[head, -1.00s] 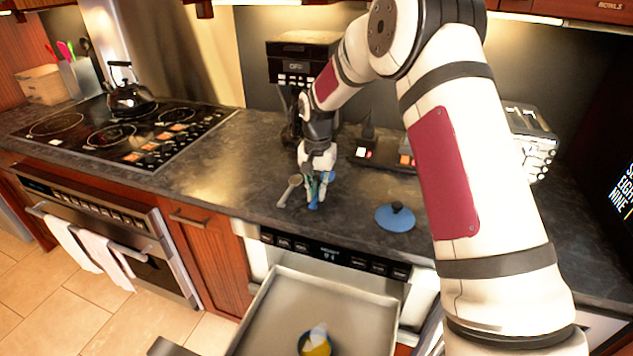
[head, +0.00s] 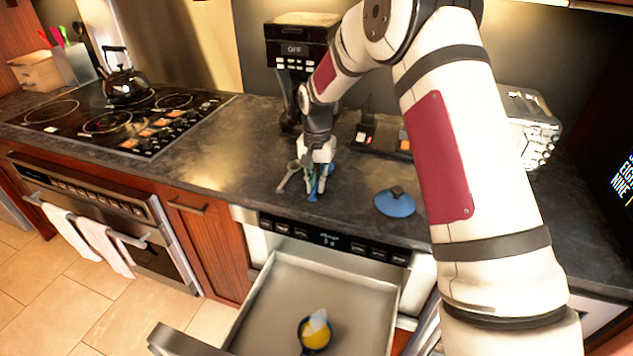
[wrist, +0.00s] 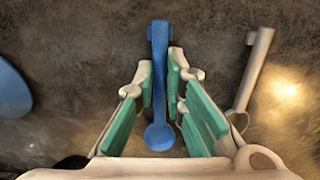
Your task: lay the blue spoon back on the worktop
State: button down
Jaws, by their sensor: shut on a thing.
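The blue spoon (wrist: 159,85) runs lengthwise between the green-padded fingers of my gripper (wrist: 160,88) in the wrist view. My gripper is shut on its handle, with the bowl towards the wrist. In the head view, my gripper (head: 317,178) is low over the worktop (head: 235,165), and the spoon (head: 313,196) shows in blue under the fingers. I cannot tell whether the spoon touches the worktop.
A grey spoon (wrist: 250,75) lies close beside my gripper. A blue lid (head: 395,203) with a dark knob lies to the right. The drawer (head: 262,310) below is open and holds a small pan with yellow contents (head: 315,332). Worktop to the left is clear.

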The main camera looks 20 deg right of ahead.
jog(key=shift+f, duration=0.15)
jog(key=c, duration=1.6)
grip_release()
